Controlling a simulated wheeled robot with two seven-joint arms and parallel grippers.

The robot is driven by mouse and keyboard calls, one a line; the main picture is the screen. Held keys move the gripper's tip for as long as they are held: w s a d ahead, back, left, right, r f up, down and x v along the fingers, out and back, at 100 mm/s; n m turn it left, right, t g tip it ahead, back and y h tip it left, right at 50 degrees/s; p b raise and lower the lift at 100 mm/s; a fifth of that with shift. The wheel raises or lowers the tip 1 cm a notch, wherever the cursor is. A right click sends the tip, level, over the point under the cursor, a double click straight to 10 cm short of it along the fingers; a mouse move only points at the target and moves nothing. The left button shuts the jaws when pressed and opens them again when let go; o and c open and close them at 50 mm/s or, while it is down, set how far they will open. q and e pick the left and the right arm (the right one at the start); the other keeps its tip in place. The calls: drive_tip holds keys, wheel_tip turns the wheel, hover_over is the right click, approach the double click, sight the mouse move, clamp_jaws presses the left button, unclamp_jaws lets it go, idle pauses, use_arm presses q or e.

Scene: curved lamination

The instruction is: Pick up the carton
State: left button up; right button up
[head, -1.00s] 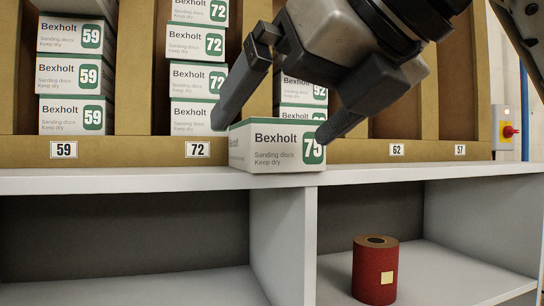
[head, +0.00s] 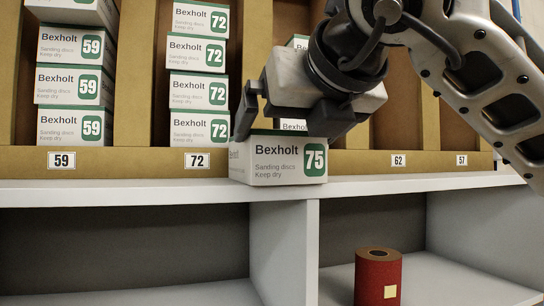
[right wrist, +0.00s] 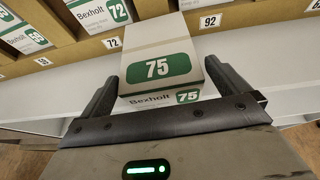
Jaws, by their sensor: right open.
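The carton, a white and green Bexholt box marked 75 (head: 278,165), sits upright on the front of the white shelf, before the wooden rack. It also shows in the right wrist view (right wrist: 158,68), with its green-labelled top facing the camera. My right gripper (head: 290,125) is open above and in front of the carton. In the right wrist view its two fingers (right wrist: 165,88) lie at the left and right of the carton's near end. Whether they touch it I cannot tell. My left gripper is not in view.
Stacks of cartons marked 59 (head: 75,88) and 72 (head: 198,92) fill rack bays at the left. Bays above labels 62 (head: 398,160) and 57 look empty where visible. A red abrasive roll (head: 378,278) stands in the lower compartment. The shelf top (head: 420,182) is clear to the right.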

drive_tip(key=x, duration=0.5)
drive_tip(key=shift+s+f+p, duration=0.1)
drive_tip(key=shift+p, duration=0.2)
drive_tip(key=c, duration=0.6)
